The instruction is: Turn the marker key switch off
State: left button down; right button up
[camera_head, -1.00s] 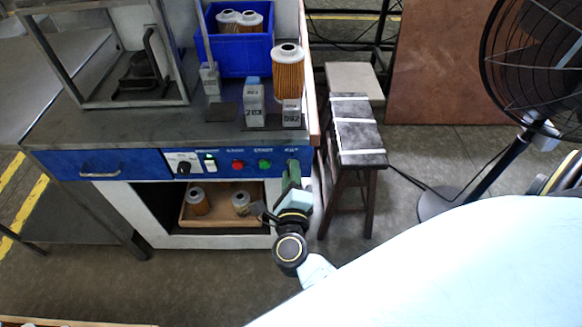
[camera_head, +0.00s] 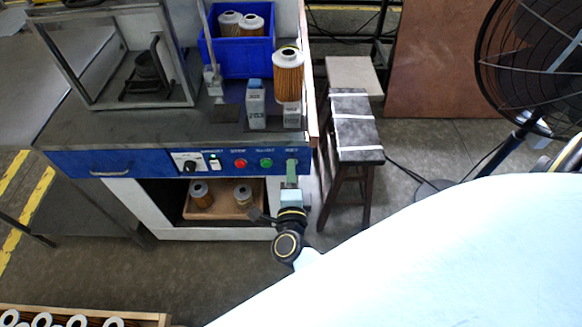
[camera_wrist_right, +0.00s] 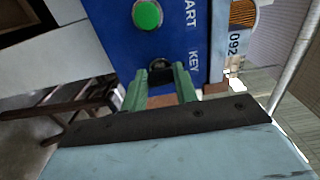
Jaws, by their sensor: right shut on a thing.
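The key switch (camera_wrist_right: 160,66) is a small dark part beside the printed word KEY, at the right end of the blue control panel (camera_head: 130,164). My right gripper (camera_head: 292,166) reaches up to that end of the panel from below. In the right wrist view its two green fingers (camera_wrist_right: 160,80) stand on either side of the switch and are closed on it. The fingers hide most of the key, so its turned position cannot be made out. My left gripper is not in view.
The panel also has a black knob (camera_head: 190,165), a white switch (camera_head: 215,162), a red button (camera_head: 239,163) and a green button (camera_head: 266,162). A filter cartridge (camera_head: 288,75) and a blue bin (camera_head: 240,57) stand above. A stool (camera_head: 356,130) stands close on the right.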

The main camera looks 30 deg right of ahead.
dwell(0.3)
jog(key=o, duration=1)
jog(key=v, duration=1.3)
jog(key=shift+s+p, duration=0.2)
jog(key=shift+p, duration=0.1)
